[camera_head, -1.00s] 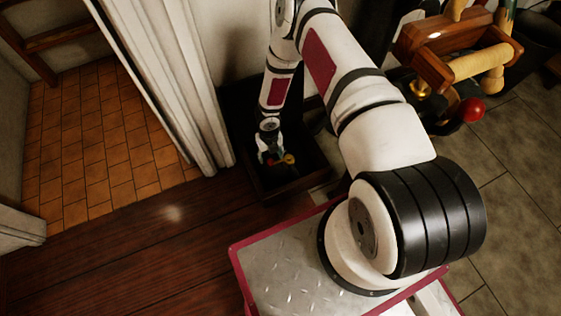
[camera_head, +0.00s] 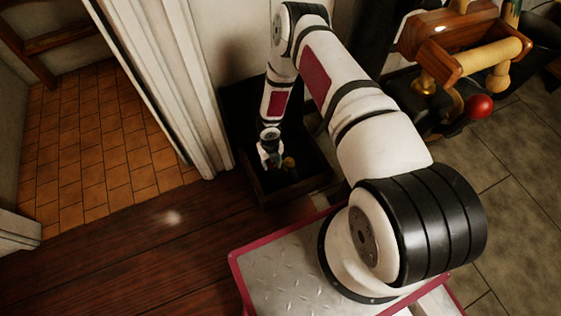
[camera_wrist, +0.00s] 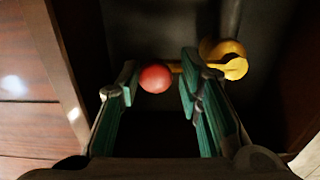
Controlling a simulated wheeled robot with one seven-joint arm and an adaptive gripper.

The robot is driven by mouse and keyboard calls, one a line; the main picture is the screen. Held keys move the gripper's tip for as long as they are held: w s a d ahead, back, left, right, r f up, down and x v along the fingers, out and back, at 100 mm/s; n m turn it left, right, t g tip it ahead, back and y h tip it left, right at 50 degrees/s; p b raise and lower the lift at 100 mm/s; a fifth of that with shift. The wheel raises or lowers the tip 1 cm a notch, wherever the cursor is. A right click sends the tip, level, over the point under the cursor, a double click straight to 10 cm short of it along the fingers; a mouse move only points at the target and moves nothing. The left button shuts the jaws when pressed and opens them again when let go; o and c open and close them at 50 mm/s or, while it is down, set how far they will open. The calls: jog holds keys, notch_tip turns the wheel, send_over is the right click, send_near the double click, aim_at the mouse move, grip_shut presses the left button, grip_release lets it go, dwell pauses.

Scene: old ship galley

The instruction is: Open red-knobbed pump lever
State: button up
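The red knob (camera_wrist: 155,78) is a round ball at the end of a thin yellow lever. In the wrist view it sits between the fingertips of my gripper (camera_wrist: 157,84), close to the left one, with a gap to the right one. The lever runs right, behind the right fingertip, to a rounded yellow fitting (camera_wrist: 225,58). My gripper is open, not closed on the knob. In the head view my gripper (camera_head: 268,158) is down inside a dark open box, beside the yellow fitting (camera_head: 289,162); the red knob is hidden there.
The dark box's walls (camera_head: 262,187) stand close around my gripper. A white door frame (camera_head: 192,100) is left of it. At right stands a wooden-handled fixture (camera_head: 445,45) with another red ball (camera_head: 479,107). Dark wooden floor (camera_head: 120,245) lies clear at lower left.

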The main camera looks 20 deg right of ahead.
jog(key=shift+s+a, duration=0.1)
jog(key=shift+a, duration=0.3)
jog(key=shift+c, duration=0.2)
